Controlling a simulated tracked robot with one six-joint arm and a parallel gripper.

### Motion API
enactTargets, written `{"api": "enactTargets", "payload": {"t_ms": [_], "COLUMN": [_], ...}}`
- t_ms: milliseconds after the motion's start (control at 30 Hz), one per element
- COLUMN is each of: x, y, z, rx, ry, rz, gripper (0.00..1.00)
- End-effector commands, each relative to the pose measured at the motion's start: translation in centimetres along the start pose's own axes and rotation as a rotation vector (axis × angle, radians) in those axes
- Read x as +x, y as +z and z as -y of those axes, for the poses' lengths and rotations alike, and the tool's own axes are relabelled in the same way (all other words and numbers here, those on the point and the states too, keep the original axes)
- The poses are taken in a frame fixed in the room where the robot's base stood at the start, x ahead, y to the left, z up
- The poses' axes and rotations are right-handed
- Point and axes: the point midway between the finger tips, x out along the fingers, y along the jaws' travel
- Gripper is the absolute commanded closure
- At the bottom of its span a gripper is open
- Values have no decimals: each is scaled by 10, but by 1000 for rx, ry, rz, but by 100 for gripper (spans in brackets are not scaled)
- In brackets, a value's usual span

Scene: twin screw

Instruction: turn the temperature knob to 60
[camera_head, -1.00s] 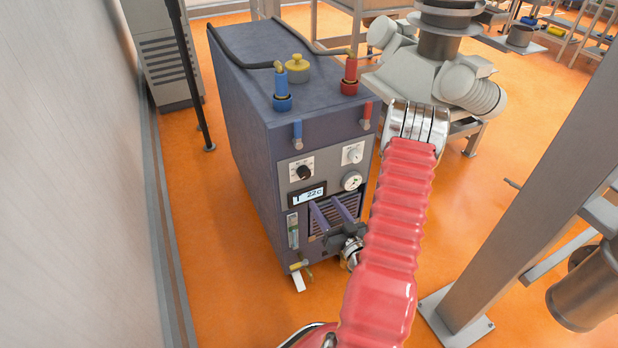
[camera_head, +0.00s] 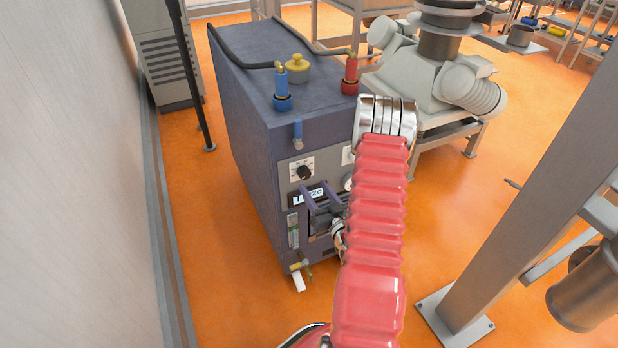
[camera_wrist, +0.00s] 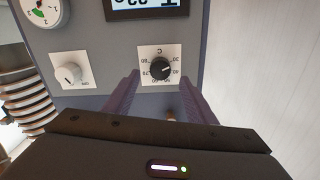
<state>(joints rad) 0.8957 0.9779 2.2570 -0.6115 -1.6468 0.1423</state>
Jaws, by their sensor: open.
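The temperature knob (camera_head: 304,172) is a round black dial on a white plate on the front panel of the blue-grey unit (camera_head: 245,110). It also shows upside down in the wrist view (camera_wrist: 160,68), with a C and numbers around it. A pale mark on the knob is at its right side in that view; its exact reading is unclear. My gripper (camera_wrist: 163,88) is open, with purple fingers either side of the knob's lower part in that view, apparently short of it. In the head view, my gripper (camera_head: 316,191) is just below and right of the knob.
A display (camera_head: 307,195) under the knob reads about 22 and is partly covered by a finger. A white knob (camera_wrist: 70,72) and a round gauge (camera_wrist: 42,8) sit beside it. Blue (camera_head: 282,90) and red (camera_head: 350,76) hose fittings stand on top. A grey post (camera_head: 530,190) rises at the right.

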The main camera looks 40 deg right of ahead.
Motion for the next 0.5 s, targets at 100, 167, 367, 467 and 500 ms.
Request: {"api": "enactTargets", "payload": {"t_ms": [100,167,367,467,500], "x": [19,28,53,59,60], "y": [0,-1,0,-1,-1], "z": [1,1,0,0,0], "rx": [-1,-2,-1,-1,0], "ry": [-3,-3,-1,0,0], "rz": [-1,-2,-1,-1,-1], "gripper": [49,49,49,49,49]}}
